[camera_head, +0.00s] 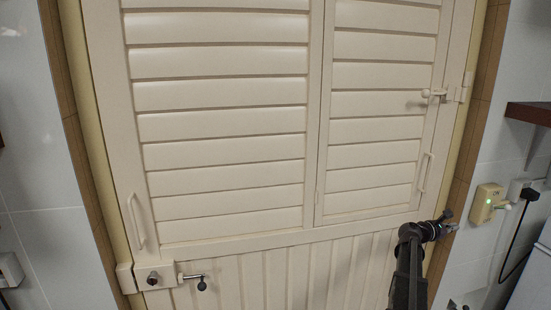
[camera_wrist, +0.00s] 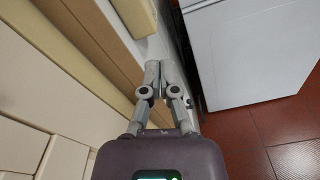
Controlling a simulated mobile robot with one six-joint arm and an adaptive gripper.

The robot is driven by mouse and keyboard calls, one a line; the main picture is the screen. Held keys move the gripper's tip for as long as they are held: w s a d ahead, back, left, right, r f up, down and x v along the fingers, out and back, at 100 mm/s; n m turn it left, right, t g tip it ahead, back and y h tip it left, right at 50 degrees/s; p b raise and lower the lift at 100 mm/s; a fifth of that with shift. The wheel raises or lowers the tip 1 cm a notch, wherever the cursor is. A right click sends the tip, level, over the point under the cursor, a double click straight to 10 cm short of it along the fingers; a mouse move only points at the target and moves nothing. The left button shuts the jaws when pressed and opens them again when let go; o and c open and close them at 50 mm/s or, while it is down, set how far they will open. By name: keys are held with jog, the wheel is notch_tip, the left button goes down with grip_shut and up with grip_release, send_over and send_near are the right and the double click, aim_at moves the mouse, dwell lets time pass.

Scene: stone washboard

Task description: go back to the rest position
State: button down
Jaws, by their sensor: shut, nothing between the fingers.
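My gripper (camera_wrist: 159,72) is shut and empty in the wrist view, its two fingers together near the wall edge beside the door frame. In the head view my gripper (camera_head: 449,222) shows small at the lower right, in front of the right door frame. A cream louvred door (camera_head: 220,95) fills most of the head view. It looks closed. No object is held.
A lock with a key (camera_head: 190,277) is at the door's lower left. A latch (camera_head: 433,94) is at the upper right. A socket (camera_head: 487,204) and a wooden shelf (camera_head: 529,112) are on the right wall. A white appliance (camera_wrist: 250,45) stands on red floor tiles (camera_wrist: 250,145).

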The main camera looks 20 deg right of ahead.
jog(key=w+a+f+m+t+y, duration=0.1)
jog(key=w+a+f+m+y, duration=0.25)
jog(key=a, duration=0.85)
jog(key=w+a+f+m+t+y, duration=0.15)
jog(key=w+a+f, duration=0.3)
jog(key=a, duration=0.75)
jog(key=w+a+f+m+t+y, duration=0.1)
jog(key=w+a+f+m+y, duration=0.25)
jog(key=a, duration=0.85)
jog(key=s+a+f+m+y, duration=0.1)
jog(key=s+a+f+y, duration=0.1)
jog(key=a, duration=0.9)
jog(key=s+a+f+m+y, duration=0.1)
jog(key=s+a+y, duration=0.1)
jog(key=a, duration=1)
jog(key=s+a+f+m+g+y, duration=0.1)
jog(key=s+a+f+m+y, duration=0.1)
jog(key=a, duration=0.9)
jog(key=shift+s+a+f+y, duration=0.35)
jog(key=shift+s+y, duration=0.25)
jog(key=shift+y, duration=0.65)
